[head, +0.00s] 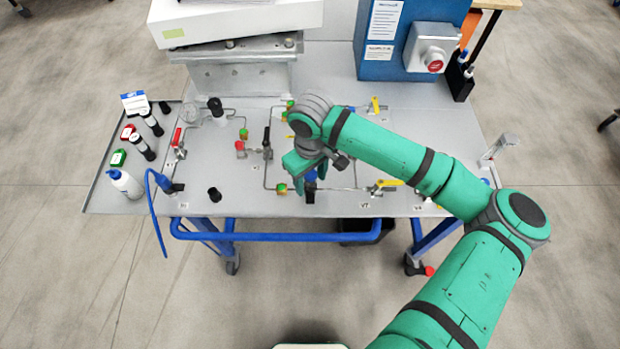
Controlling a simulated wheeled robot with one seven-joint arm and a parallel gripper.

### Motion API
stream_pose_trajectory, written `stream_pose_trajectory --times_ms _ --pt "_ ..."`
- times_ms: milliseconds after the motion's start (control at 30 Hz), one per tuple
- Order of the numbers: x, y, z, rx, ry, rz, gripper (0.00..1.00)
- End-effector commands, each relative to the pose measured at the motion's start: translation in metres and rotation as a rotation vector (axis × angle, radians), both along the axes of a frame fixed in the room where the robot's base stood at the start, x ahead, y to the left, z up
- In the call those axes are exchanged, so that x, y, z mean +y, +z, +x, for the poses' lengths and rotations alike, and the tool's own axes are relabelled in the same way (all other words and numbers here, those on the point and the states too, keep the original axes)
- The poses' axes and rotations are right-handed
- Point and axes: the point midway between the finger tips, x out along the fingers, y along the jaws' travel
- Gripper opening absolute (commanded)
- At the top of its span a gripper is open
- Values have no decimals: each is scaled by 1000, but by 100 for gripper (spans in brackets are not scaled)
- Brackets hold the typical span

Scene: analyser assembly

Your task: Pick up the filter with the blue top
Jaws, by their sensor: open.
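The filter with the blue top (310,177) stands upright near the front middle of the grey bench, with its dark lower body below the blue part. My gripper (307,170) is above and around the top of this filter, pointing down, with its green jaws open. The jaws partly cover the filter, and I cannot tell whether they touch it. A black-topped filter (215,105) stands at the back left of the bench.
Thin metal pipes with yellow-handled valves (386,183) run close beside the filter. A red-handled valve (177,138) and a short black cylinder (214,194) are to the left. A side tray (97,201) holds bottles. A blue box (388,68) stands behind.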

Motion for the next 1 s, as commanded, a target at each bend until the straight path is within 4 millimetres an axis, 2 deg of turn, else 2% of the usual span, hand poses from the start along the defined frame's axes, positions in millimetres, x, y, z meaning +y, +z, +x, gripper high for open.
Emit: stream_pose_trajectory --times_ms 167,367,400,767,867,1000 --pt "0 0 0 0 0 0 49" --pt "0 0 0 0 0 0 4" --pt "0 0 0 0 0 0 0" --pt "0 4 1 -2 0 1 0" --pt "0 12 1 -2 0 0 0" --pt "0 32 1 -4 0 2 0"
